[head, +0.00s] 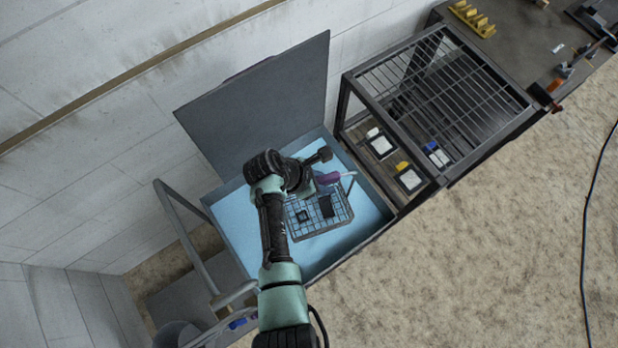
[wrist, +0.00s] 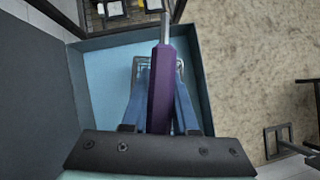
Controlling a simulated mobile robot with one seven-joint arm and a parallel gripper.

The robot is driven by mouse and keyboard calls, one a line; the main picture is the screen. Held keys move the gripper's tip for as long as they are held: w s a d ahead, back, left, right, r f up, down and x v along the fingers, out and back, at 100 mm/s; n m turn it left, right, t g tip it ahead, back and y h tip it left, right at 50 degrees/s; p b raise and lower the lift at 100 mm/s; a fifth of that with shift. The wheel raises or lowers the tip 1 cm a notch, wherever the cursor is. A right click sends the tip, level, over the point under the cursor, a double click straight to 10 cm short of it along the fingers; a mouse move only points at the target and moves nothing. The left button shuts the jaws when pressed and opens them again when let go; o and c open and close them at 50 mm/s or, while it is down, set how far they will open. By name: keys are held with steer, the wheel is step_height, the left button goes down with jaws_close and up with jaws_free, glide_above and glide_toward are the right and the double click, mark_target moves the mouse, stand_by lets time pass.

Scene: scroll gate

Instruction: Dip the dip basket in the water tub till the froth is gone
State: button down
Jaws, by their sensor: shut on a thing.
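The water tub (head: 238,222) is a grey box with light blue water, its dark lid (head: 265,105) raised at the back. The dip basket (head: 338,219), a wire grid with dark pieces in it, is inside the tub; I cannot tell how deep it sits. My gripper (head: 321,178) is over the basket, shut on its purple handle. In the wrist view the purple handle (wrist: 161,88) runs between the blue fingers, with the tub (wrist: 100,88) below and around. My arm hides part of the basket. I cannot make out froth on the water.
A dark wire rack (head: 440,85) stands right of the tub, with several framed pieces (head: 410,179) beneath it. A bench (head: 525,45) with tools is at the upper right. A grey metal frame (head: 185,235) stands left of the tub.

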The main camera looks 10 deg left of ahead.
mark_target(325, 178)
steer(key=shift+w+r, duration=0.1)
steer(key=shift+r, duration=0.15)
steer(key=shift+r+p, duration=1)
steer(key=shift+r, duration=4.9)
